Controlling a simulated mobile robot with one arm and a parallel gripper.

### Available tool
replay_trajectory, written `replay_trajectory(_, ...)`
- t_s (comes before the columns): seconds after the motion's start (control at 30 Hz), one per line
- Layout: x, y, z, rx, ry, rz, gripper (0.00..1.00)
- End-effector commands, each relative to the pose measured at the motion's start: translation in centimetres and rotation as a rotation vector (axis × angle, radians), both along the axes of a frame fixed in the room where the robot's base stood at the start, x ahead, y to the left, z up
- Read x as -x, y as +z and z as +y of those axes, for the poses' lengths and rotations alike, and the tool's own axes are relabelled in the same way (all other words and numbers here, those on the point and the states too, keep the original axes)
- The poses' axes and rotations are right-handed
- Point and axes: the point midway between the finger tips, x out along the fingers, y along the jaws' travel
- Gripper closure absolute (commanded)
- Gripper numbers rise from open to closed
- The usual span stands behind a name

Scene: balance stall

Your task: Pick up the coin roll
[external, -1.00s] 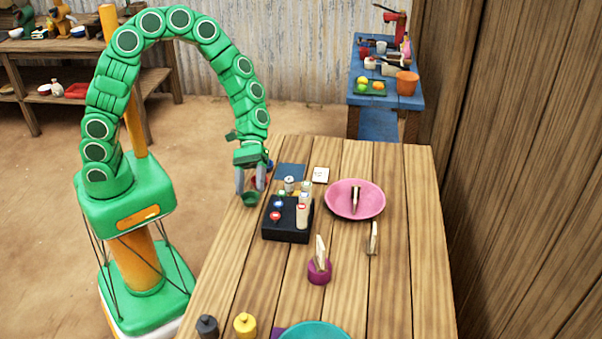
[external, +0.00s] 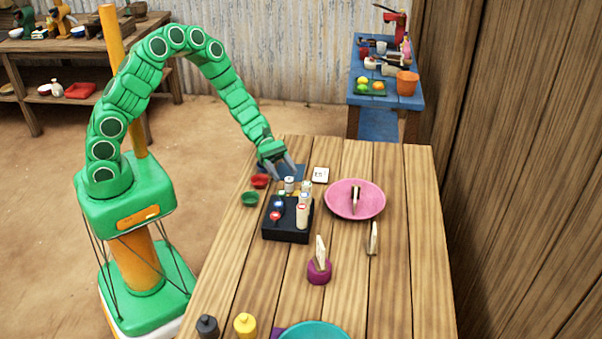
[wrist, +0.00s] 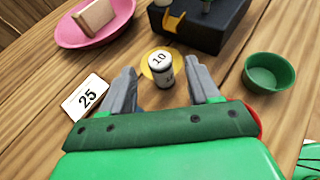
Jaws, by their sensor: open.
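The coin roll (wrist: 164,75) is a small upright cylinder with a white top marked 10 and a dark band. In the wrist view it stands on the wooden table between my open fingers, close to the right one; contact cannot be told. In the external view the roll (external: 289,185) stands behind the black tray. My gripper (wrist: 160,67) is open and empty, fingers pointing down and forward. In the external view my gripper (external: 287,172) is just behind and above the roll.
The black tray (external: 286,235) with several upright rolls is close by. A green cup (wrist: 269,73), a red cup (external: 261,181), a white card marked 25 (wrist: 86,98) and a pink plate (external: 372,208) are around. A purple card holder (external: 319,273) stands nearer.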

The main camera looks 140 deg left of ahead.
Motion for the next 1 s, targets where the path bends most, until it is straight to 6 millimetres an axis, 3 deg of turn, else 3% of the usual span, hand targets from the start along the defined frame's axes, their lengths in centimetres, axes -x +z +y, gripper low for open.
replay_trajectory(0.6,-5.3,-1.9,-0.4,-0.002,-0.002,0.002,0.39)
replay_trajectory(0.93,-5.7,-2.1,-0.4,-0.003,0.000,0.002,0.39)
replay_trajectory(1.0,-5.7,-2.1,-0.4,-0.003,0.000,0.002,0.48)
